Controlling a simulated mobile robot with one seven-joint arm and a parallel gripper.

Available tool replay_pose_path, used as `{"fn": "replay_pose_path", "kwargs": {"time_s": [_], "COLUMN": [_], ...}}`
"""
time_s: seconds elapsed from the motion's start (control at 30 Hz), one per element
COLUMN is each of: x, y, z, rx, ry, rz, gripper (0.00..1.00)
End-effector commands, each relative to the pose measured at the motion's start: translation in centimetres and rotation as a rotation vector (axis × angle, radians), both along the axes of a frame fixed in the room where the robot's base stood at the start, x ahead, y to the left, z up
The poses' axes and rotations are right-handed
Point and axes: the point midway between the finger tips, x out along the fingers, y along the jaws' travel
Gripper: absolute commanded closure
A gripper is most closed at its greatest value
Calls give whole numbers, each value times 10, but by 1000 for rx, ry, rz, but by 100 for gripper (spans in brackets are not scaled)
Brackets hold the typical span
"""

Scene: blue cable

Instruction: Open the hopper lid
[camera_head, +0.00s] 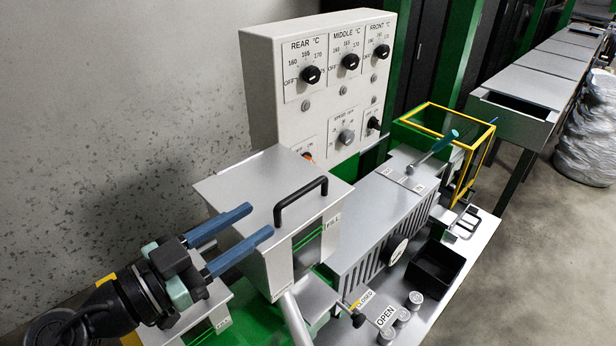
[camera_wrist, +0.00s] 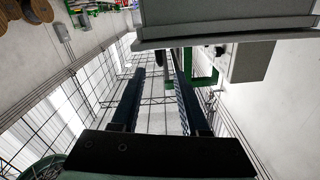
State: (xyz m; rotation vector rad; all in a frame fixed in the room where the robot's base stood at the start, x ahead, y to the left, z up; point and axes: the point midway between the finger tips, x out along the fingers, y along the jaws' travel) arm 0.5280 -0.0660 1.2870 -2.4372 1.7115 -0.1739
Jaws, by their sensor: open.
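The hopper (camera_head: 275,270) is a light grey box marked FILL, with a flat grey lid (camera_head: 240,185) on top. The lid lies flat and looks shut. A black arched handle (camera_head: 302,198) stands on the lid's right part. My gripper (camera_head: 260,222) comes in from the lower left with two blue fingers spread apart and nothing between them. In the head view its fingertips overlap the lid's front left, left of the handle. Contact cannot be told. In the wrist view the fingers (camera_wrist: 155,65) point ahead, with a grey body at the upper right.
A control box (camera_head: 320,90) with black knobs stands behind the hopper. A ribbed grey housing (camera_head: 385,225) runs right towards a yellow-framed guard (camera_head: 445,120). A black bin (camera_head: 436,268) and small round weights (camera_head: 415,299) sit at the front right. A wall closes the left.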

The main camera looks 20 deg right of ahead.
Motion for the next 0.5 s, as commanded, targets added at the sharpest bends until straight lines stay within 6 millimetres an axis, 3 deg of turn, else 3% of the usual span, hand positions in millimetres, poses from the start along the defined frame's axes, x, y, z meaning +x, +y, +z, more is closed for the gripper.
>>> {"fn": "replay_pose_path", "kwargs": {"time_s": [0.3, 0.5], "x": [22, 32], "y": [-64, -91], "z": [6, 4], "rx": [0, 0], "ry": [3, 2], "rz": [-4, -3], "gripper": [55, 55]}}
